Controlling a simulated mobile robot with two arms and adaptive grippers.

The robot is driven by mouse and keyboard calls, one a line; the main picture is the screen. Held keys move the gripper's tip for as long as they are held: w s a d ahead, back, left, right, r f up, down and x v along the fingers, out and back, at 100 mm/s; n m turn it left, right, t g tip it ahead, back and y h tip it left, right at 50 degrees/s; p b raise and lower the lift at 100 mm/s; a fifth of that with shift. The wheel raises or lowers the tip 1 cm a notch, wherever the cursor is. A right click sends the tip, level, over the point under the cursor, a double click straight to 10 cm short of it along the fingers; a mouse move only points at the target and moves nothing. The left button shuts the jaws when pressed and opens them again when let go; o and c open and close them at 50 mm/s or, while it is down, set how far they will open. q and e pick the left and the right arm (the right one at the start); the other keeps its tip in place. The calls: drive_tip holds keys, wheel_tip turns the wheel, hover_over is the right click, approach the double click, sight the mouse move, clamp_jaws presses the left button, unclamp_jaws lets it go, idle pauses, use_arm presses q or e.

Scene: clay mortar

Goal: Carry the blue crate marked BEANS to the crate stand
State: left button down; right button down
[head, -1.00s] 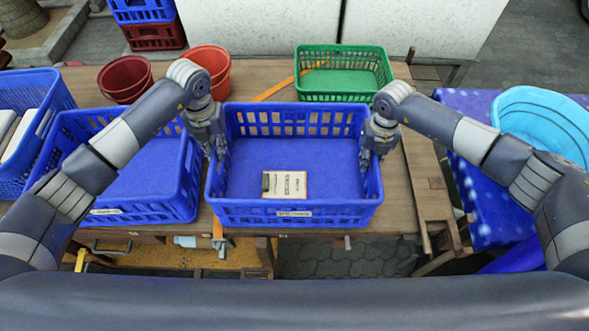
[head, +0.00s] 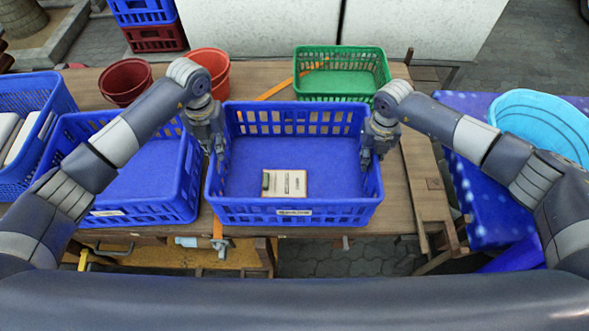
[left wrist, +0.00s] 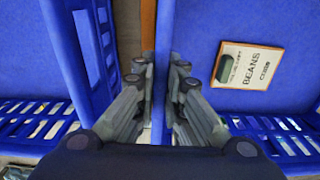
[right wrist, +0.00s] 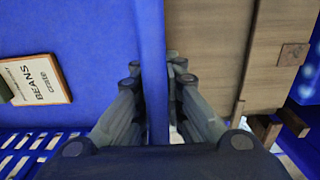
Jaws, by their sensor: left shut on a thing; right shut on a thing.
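The blue crate with a BEANS card lying on its floor (head: 295,212) is in the middle of the head view, over the front of the wooden table. The card (head: 284,183) reads BEANS in both wrist views. My left gripper (head: 217,150) is shut on the crate's left side wall, which runs between its fingers in the left wrist view (left wrist: 161,80). My right gripper (head: 370,153) is shut on the right side wall, also between its fingers in the right wrist view (right wrist: 153,70). The crate looks level; I cannot tell whether it touches the table. I cannot make out the crate stand.
A second blue crate (head: 130,213) stands close on the left, with another blue crate (head: 50,95) holding pale items beyond it. Red (head: 125,85) and orange (head: 213,65) buckets and a green crate (head: 342,95) stand behind. A light-blue basin (head: 545,120) is at right.

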use_arm(q)
drive_tip(key=shift+r+p, duration=1.2)
drive_tip(key=shift+r, duration=0.45)
